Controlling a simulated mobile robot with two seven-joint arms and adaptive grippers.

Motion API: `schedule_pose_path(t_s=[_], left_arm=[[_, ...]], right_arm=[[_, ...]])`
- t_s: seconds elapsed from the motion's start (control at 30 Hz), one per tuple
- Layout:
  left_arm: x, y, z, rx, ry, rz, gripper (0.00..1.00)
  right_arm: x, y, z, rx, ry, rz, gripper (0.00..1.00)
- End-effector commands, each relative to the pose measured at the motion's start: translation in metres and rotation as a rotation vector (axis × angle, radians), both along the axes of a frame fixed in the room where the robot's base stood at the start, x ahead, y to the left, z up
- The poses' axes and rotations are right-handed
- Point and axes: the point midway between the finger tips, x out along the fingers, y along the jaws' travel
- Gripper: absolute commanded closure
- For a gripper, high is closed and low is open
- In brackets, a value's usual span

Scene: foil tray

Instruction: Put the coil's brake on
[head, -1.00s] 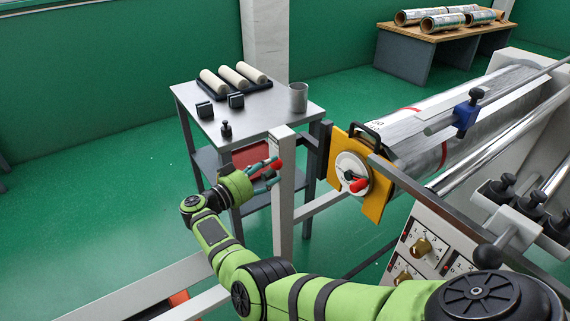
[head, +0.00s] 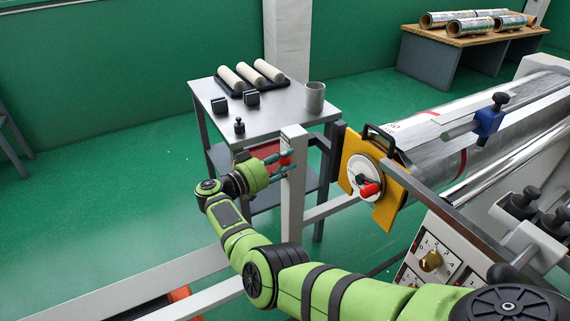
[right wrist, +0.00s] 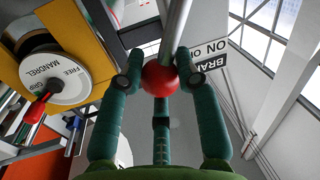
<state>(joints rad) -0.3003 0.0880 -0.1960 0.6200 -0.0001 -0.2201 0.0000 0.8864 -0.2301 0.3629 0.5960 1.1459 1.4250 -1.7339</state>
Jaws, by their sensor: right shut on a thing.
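A red ball knob (head: 285,160) sits by the near side of a pale upright post (head: 292,200). In the right wrist view the red ball (right wrist: 160,77) is on the end of a grey metal rod (right wrist: 176,28). My right gripper (right wrist: 160,75) is shut on the ball, one green finger on each side; it also shows in the head view (head: 281,163). Beside it is an upside-down label (right wrist: 208,60) with BRAKE, ON and OFF, partly hidden by the rod. The foil coil (head: 440,130) lies to the right. My left gripper is not in view.
A yellow plate (head: 388,212) with a white mandrel dial (head: 364,178) and red handle stands right of the post. A grey side table (head: 275,115) with rollers, black blocks and a cup (head: 315,97) stands behind. A control panel (head: 440,250) is at right.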

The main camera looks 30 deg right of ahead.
Motion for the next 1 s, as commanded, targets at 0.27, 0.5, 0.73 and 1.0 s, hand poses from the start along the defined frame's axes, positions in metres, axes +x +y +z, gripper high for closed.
schedule_pose_path(t_s=[0.27,0.5,0.73,1.0], left_arm=[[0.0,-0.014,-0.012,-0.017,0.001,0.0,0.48],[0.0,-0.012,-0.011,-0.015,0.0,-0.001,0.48],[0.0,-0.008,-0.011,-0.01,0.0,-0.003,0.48],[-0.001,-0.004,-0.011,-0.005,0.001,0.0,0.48]], right_arm=[[0.014,-0.003,0.008,0.007,0.143,-0.003,1.0],[0.014,-0.004,0.009,0.005,0.144,-0.004,1.0],[0.014,-0.003,0.009,0.006,0.144,-0.003,0.42],[0.014,0.005,0.008,0.009,0.146,0.001,0.42]])
